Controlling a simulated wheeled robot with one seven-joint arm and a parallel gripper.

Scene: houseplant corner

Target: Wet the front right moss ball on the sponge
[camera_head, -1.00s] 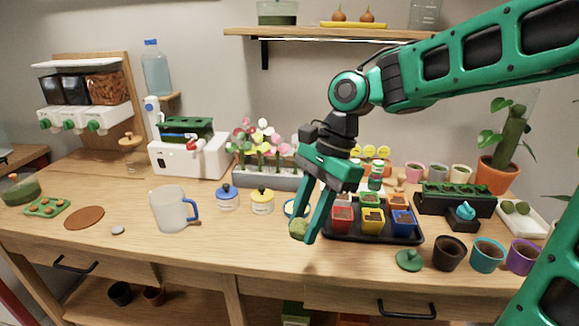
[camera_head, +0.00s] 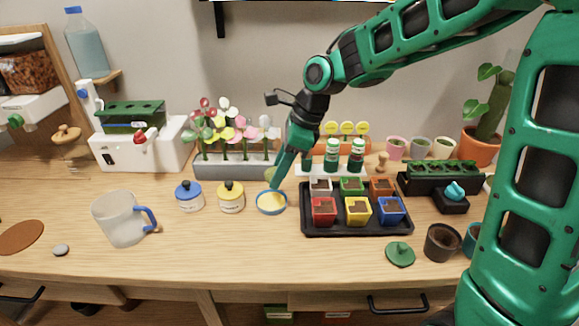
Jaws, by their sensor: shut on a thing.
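My gripper (camera_head: 277,180) points down over a small blue-rimmed round dish (camera_head: 259,209) with a yellow sponge (camera_head: 271,202) in it. The gripper is shut on the moss ball (camera_head: 269,174), a small olive-green ball that shows partly beside the fingertips. The fingers hide much of it. The ball appears just above or behind the dish's far edge; I cannot tell whether it touches the sponge. The white tray of moss balls at the right is almost wholly hidden by my arm.
Blue-lidded (camera_head: 189,196) and yellow-lidded (camera_head: 231,197) jars stand left of the dish, with a frosted mug (camera_head: 120,220) further left. A black tray (camera_head: 310,224) of colored pots is close on the right. A flower planter (camera_head: 232,166) stands behind. The wood in front is clear.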

